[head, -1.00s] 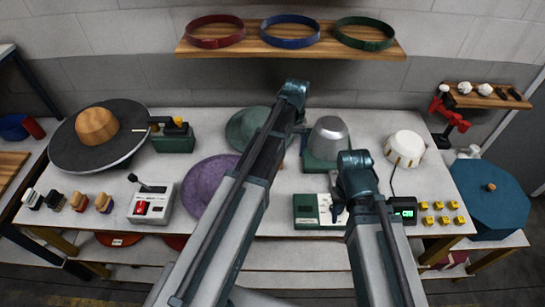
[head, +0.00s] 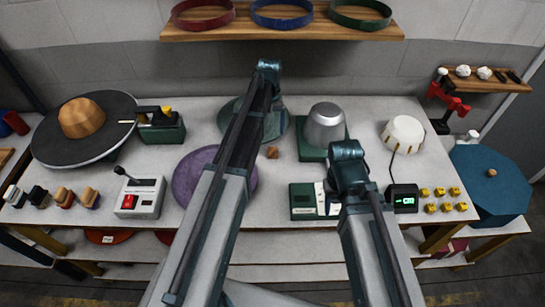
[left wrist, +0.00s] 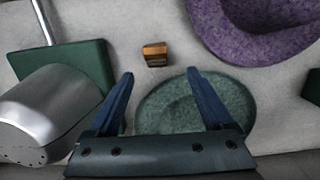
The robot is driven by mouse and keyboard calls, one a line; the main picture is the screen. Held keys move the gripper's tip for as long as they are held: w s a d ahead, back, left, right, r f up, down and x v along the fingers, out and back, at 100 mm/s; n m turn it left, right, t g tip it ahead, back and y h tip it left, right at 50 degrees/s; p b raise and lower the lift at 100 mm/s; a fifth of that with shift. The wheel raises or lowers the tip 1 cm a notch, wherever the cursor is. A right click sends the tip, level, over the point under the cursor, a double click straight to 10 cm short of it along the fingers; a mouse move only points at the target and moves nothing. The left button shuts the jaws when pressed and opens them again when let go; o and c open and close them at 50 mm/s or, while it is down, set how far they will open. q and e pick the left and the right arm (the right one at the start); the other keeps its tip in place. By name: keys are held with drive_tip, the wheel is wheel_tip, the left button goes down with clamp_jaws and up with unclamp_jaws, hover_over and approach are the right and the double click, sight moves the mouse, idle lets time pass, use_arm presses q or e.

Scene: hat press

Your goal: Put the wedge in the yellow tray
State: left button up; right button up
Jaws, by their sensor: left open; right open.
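The wedge (head: 272,152) looks like a small brown wooden block on the white table, between the purple hat and the press with the silver dome. It also shows in the left wrist view (left wrist: 155,54), just beyond the fingertips. My left gripper (left wrist: 160,73) is open and empty above the green felt disc, short of the wedge; in the head view my arm largely hides it. My right gripper (head: 333,207) is over the green-and-white box at the table's front, seen small and partly hidden by its arm. I see no yellow tray in these frames.
The silver dome press (head: 325,128) stands right of the wedge, and the purple hat (head: 195,178) lies to its left. The green felt disc (head: 283,122) lies behind it. Small yellow blocks (head: 446,207) sit at the right front. Bare table surrounds the wedge.

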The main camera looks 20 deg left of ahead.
sight(273, 145)
use_arm(q)
drive_tip(key=f+b, duration=0.1)
drive_tip(key=f, duration=0.1)
drive_tip(key=f+b, duration=0.2)
drive_tip(key=shift+s+d, duration=0.1)
drive_tip(key=shift+s, duration=0.1)
drive_tip(key=f+b, duration=0.5)
drive_tip(key=shift+w+d+f, duration=0.1)
drive_tip(key=shift+d, duration=0.25)
clamp_jaws()
